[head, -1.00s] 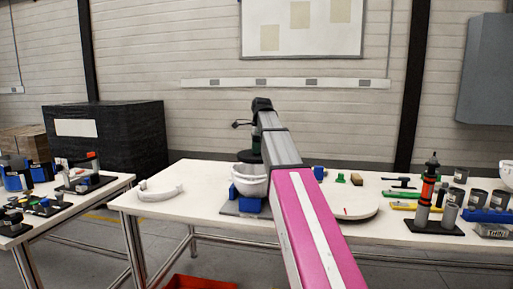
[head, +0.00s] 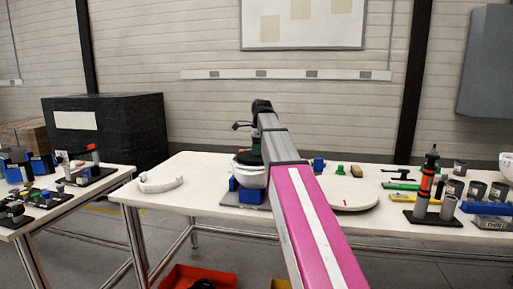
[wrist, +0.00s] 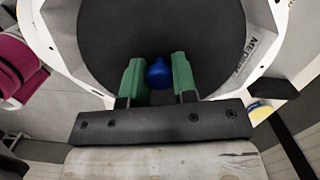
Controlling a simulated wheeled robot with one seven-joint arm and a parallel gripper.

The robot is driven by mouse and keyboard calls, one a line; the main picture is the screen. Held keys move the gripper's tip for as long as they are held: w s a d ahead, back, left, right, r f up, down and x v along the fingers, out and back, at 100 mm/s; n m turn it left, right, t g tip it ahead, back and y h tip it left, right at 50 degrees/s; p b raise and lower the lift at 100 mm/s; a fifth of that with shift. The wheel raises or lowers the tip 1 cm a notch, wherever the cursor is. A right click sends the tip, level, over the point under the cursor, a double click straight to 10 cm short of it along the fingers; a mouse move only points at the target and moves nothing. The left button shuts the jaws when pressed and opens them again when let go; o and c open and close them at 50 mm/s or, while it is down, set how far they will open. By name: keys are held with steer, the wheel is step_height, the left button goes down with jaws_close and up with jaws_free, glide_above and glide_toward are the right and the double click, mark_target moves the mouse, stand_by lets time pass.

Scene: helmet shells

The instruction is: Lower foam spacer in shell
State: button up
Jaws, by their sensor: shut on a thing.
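The white helmet shell (head: 251,177) sits open side up on a blue-blocked fixture on the table. The foam spacer is a dark round disc (wrist: 120,35) with a blue knob (wrist: 158,74) on it. In the head view the spacer (head: 247,159) is at the shell's rim, partly hidden behind my arm. In the wrist view the shell's white wall (wrist: 262,45) surrounds the disc; its depth inside is hard to tell. My gripper (wrist: 158,70) has green fingers shut on the knob, one on each side.
The fixture's blue blocks (head: 249,196) stand under the shell. A white curved piece (head: 160,184) lies to the left and a white round board (head: 352,198) to the right. A black and orange post (head: 426,185) and several cans stand farther right. A red bin (head: 180,277) is below the table.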

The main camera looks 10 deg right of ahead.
steer(key=shift+f, duration=1.8)
steer(key=shift+s+f, duration=0.15)
steer(key=shift+f, duration=0.4)
jaws_close()
steer(key=shift+s+f, duration=0.1)
steer(key=o, duration=0.8)
jaws_free()
